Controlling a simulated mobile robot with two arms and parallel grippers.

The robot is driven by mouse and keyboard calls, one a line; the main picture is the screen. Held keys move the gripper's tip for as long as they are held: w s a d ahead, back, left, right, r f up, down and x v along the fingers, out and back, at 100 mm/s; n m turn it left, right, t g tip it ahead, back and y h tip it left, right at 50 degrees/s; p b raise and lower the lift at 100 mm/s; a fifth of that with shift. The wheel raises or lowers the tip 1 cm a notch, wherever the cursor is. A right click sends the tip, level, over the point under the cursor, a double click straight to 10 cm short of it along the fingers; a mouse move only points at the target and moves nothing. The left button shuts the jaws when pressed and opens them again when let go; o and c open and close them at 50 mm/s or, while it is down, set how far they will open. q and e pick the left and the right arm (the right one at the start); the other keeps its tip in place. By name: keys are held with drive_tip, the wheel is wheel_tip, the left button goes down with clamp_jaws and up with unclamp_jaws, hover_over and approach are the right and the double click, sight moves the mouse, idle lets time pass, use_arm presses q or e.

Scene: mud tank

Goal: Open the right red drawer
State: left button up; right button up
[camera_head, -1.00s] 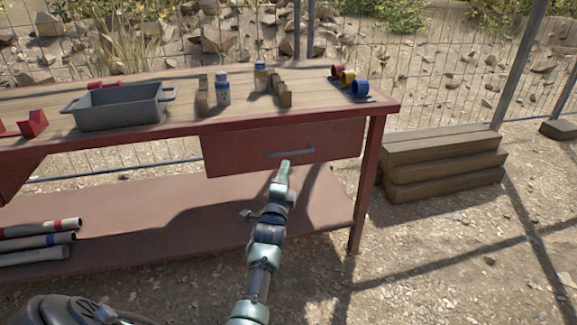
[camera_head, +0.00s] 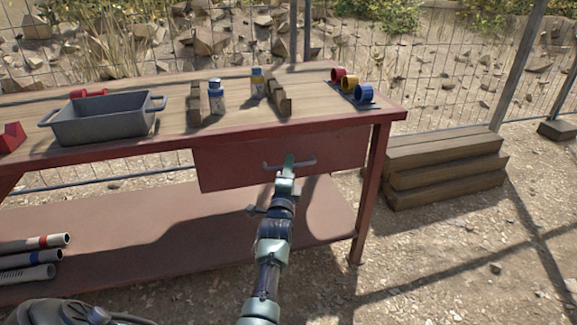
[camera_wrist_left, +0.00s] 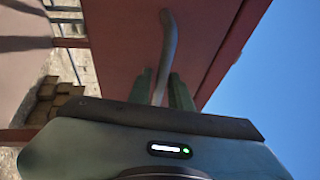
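The right red drawer (camera_head: 228,166) is shut under the right part of the red-edged workbench, with a grey bar handle (camera_head: 306,163) on its front. My left gripper (camera_head: 288,163) is at the handle, in front of the drawer. In the left wrist view the handle (camera_wrist_left: 168,42) runs down between the two green fingers of my left gripper (camera_wrist_left: 160,92). The fingers stand apart, with small gaps beside the bar, so the gripper is open around it. The fingers hide part of the handle in the head view. My right gripper is not in view.
On the workbench top (camera_head: 235,131) stand a grey tray (camera_head: 105,126), bottles (camera_head: 216,97), wooden blocks (camera_head: 279,95) and coloured rings (camera_head: 363,94). Pipes (camera_head: 30,260) lie on the lower shelf (camera_head: 150,245). Stacked timbers (camera_head: 445,168) stand right of the bench; gravel lies in front.

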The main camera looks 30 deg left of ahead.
use_arm(q)
clamp_jaws()
idle(1.3)
